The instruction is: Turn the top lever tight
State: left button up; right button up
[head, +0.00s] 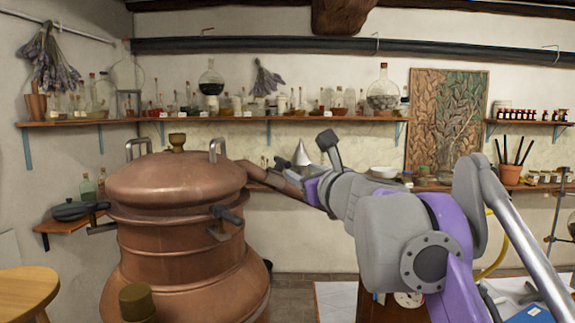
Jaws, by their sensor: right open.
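A large copper still (175,250) stands at left with a domed lid (170,178). A dark lever (229,215) sticks out at the right of the lid's rim, and a second dark lever (102,228) sits at its left. I cannot tell which one is the top lever. My right gripper (270,166) reaches in from the right, beside the lid's right edge and above the right lever, apart from it. It is open; its fingertips are small and partly lost against the copper pipe (268,180). My left gripper is not in view.
Two metal handles (217,150) and a brass cap (177,142) rise from the lid. A shelf of bottles (275,118) runs along the back wall. A wooden stool (25,290) stands at lower left, and a white-topped table (335,298) at lower right.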

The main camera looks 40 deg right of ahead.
aim_at(290, 166)
jog(key=x, duration=0.8)
jog(key=shift+w+d+f+p, duration=0.1)
jog(key=shift+w+d+p, duration=0.05)
jog(key=shift+w+p, duration=0.2)
jog(key=shift+s, duration=0.1)
grip_shut()
